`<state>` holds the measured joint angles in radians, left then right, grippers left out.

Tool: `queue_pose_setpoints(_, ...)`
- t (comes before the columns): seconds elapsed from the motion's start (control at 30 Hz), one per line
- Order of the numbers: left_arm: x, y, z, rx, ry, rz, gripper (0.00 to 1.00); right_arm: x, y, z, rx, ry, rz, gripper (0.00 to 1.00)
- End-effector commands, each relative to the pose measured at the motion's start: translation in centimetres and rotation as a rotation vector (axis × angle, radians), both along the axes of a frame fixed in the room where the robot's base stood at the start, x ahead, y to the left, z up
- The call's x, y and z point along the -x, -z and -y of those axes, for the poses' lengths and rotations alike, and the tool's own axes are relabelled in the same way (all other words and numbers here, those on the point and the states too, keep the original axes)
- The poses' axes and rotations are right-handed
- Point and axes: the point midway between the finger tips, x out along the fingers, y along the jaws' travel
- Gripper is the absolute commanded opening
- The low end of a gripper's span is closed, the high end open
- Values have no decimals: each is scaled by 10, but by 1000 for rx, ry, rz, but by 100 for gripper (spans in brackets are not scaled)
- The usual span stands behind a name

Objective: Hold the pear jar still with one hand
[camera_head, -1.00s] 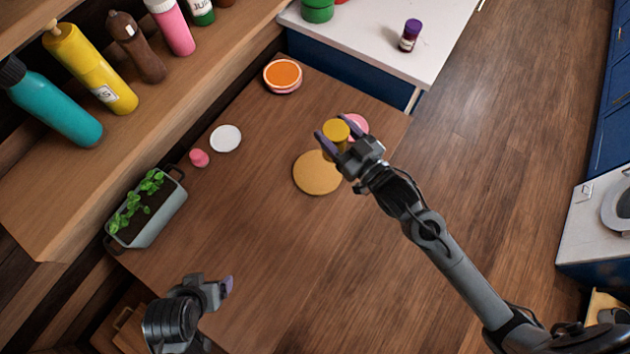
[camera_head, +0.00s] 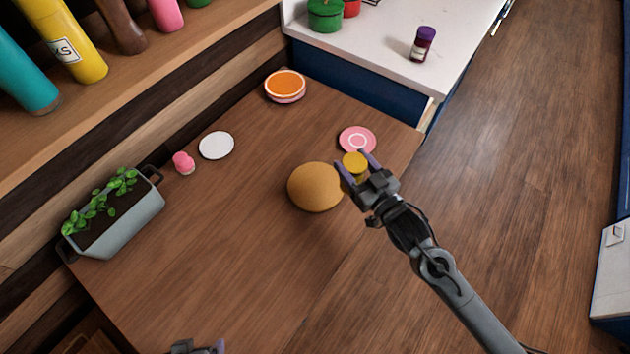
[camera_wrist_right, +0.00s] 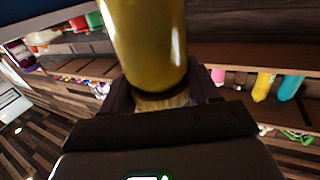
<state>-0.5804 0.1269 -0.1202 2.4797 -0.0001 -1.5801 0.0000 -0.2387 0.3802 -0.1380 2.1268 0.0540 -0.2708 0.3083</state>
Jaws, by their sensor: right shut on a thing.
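The pear jar appears as a yellow jar with a round yellow top (camera_head: 355,162) near the right side of the brown table. My right gripper (camera_head: 358,167) is shut on it, with a finger on either side. In the right wrist view the yellow jar (camera_wrist_right: 146,45) fills the space between the fingers. Its lower part is hidden in the head view, so I cannot tell whether it touches the table. Only a small piece of my left gripper (camera_head: 200,347) shows at the bottom edge, and its jaws cannot be judged.
A round tan board (camera_head: 314,188) lies left of the jar and a pink coaster (camera_head: 357,140) just behind it. An orange-topped round item (camera_head: 285,85), a white disc (camera_head: 216,145), a small pink item (camera_head: 184,162) and a planter (camera_head: 120,222) stand farther left. The table's front middle is clear.

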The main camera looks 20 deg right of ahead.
Motion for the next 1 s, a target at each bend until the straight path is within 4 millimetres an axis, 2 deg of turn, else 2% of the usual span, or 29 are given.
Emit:
queue_pose_setpoints(0.3, 0, 18, 1, 5, -4, 1, 86, -51, 36, -32, -4, 1, 4, 0)
queue_pose_setpoints(0.5, 0, 26, 2, 10, -7, 2, 86, -79, 56, -50, -2, 0, 4, 0)
queue_pose_setpoints(0.63, 0, 28, 3, 13, -9, 1, 86, -88, 62, -56, -2, 1, 4, 0)
queue_pose_setpoints(0.83, 0, 30, 3, 11, -8, 1, 86, -92, 67, -58, -2, 0, 3, 0)
queue_pose_setpoints(1.0, 0, 37, 2, 8, -6, 1, 86, -91, 86, -58, -1, -1, 1, 0)
